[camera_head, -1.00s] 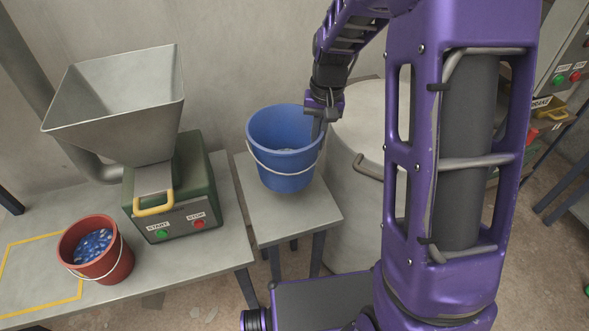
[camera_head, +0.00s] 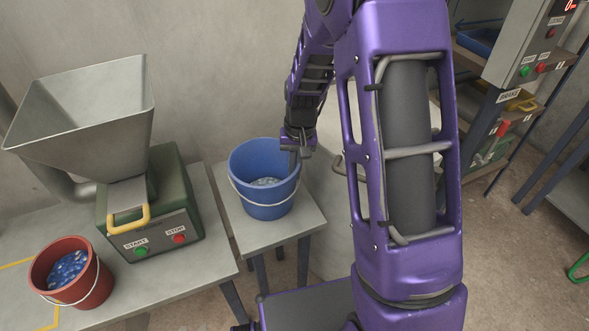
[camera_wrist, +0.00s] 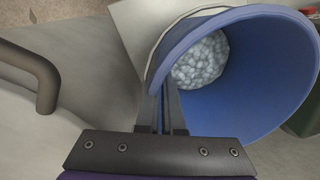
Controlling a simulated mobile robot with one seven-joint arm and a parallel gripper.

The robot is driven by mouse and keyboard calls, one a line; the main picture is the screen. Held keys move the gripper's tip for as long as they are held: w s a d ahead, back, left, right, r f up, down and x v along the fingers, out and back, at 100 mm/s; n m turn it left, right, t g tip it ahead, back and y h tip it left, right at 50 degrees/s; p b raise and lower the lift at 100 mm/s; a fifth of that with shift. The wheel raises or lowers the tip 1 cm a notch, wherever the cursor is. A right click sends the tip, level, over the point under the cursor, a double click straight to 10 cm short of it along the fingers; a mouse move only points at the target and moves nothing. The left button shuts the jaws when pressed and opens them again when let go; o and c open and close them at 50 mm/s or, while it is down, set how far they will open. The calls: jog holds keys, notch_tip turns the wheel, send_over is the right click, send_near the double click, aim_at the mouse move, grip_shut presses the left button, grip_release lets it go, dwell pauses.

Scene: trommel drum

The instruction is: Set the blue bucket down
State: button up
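The blue bucket (camera_head: 262,196) is upright over the small grey table (camera_head: 308,222), with its white handle hanging at the front. Its base appears at or very near the tabletop; I cannot tell whether it touches. Grey pebble-like pieces (camera_wrist: 200,62) lie in its bottom. My gripper (camera_head: 296,152) is at the bucket's right rim in the head view. In the wrist view, the fingers (camera_wrist: 164,108) are close together on the rim of the blue bucket (camera_wrist: 262,85), pinching its wall.
A grey hopper machine (camera_head: 150,205) with start and stop buttons stands on the bench to the left. A red bucket (camera_head: 92,288) with blue and pale pieces stands beside it. A pale drum-like body (camera_head: 330,200) is right of the small table. Shelving (camera_head: 490,130) stands at far right.

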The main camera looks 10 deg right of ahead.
jog(key=o, duration=0.4)
jog(key=shift+o, duration=0.2)
notch_tip(320, 180, up, 12)
jog(key=p, duration=0.2)
jog(key=shift+s+d+r, duration=0.15)
jog(key=shift+d, duration=0.3)
